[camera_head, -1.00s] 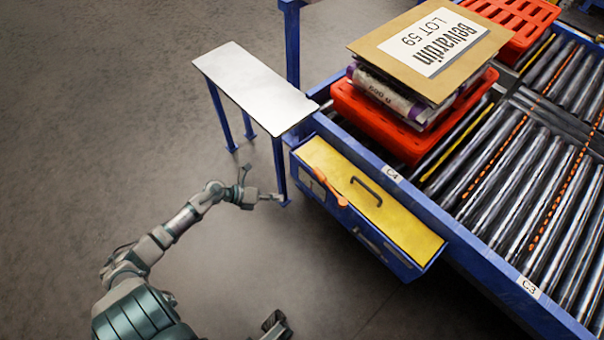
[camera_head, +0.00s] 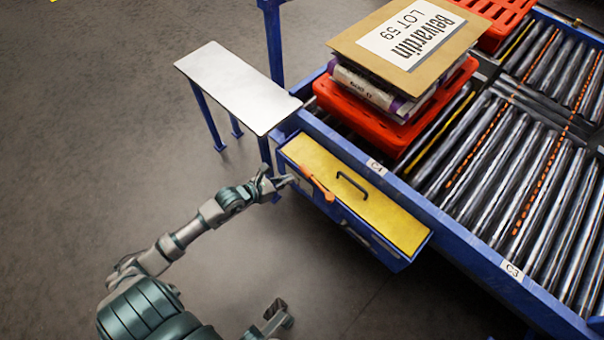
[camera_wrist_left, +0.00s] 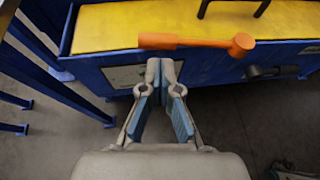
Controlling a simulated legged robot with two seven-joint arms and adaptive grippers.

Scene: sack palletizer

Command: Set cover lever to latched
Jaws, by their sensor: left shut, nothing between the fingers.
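The orange cover lever (camera_head: 318,187) is on the front edge of the yellow cover (camera_head: 356,200) of a blue box. In the left wrist view the lever (camera_wrist_left: 196,42) lies roughly level across the cover's front edge, its round knob end at the right. My left gripper (camera_head: 283,182) is shut and empty, just left of the lever in the head view. In the left wrist view its fingertips (camera_wrist_left: 165,66) meet just below the lever, and I cannot tell whether they touch it. My right gripper (camera_head: 279,312) is low at the bottom of the head view; its jaw state is unclear.
A black handle (camera_head: 352,185) stands on the yellow cover. A grey side table (camera_head: 236,86) with blue legs is beside the box. The roller conveyor (camera_head: 500,180) carries a red pallet (camera_head: 372,122) with stacked sacks. Floor at the left is clear.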

